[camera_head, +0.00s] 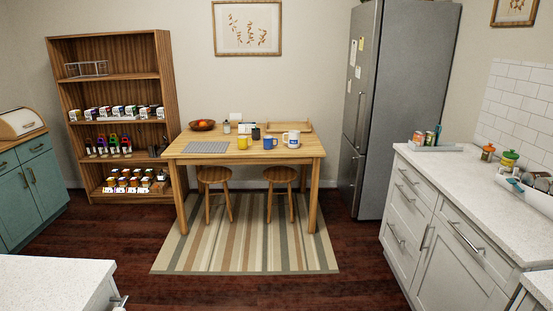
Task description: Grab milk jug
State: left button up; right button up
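A white jug with a blue marking (291,140), which looks like the milk jug, stands upright on the wooden table (210,160) near its right side. It is small in this view, so its details are hard to tell. A blue mug (268,144) stands just to its left, apart from it. Neither of my grippers shows in the head view.
A yellow mug (243,143), a fruit bowl (201,126) and a grey mat (206,148) are on the table. Two stools (213,175) (280,174) stand at its front. The striped rug (245,245) is otherwise clear. White counters (455,185) (50,285) flank the floor.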

aim_at(294, 136)
jog(key=i, duration=1.85)
jog(key=l+z, duration=0.05)
jog(key=l, duration=0.1)
